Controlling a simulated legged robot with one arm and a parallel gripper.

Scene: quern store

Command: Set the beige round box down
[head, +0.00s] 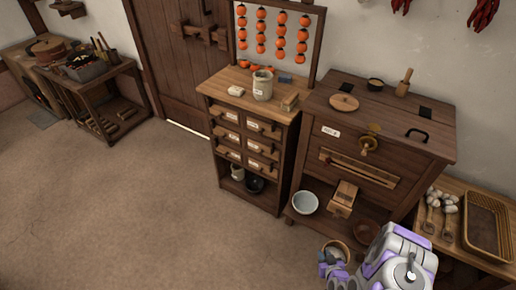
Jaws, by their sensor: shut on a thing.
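A beige round box (336,248) with a tan-brown rim shows near the bottom of the head view, partly hidden by my gripper. My gripper (332,266), with its purple and grey arm coming in from the lower right, is shut on the box. The box is in front of the dark wooden cabinet's lower shelf. The fingertips are small and partly covered, and I cannot tell the gap between the box and the floor.
The dark cabinet (435,143) bears a round wooden lid (344,102) and small tools. Its lower shelf holds a pale bowl (305,203) and a wooden box (342,198). A drawer chest (217,143) stands left. A low table (476,251) bears a basket (488,222). Floor at left is clear.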

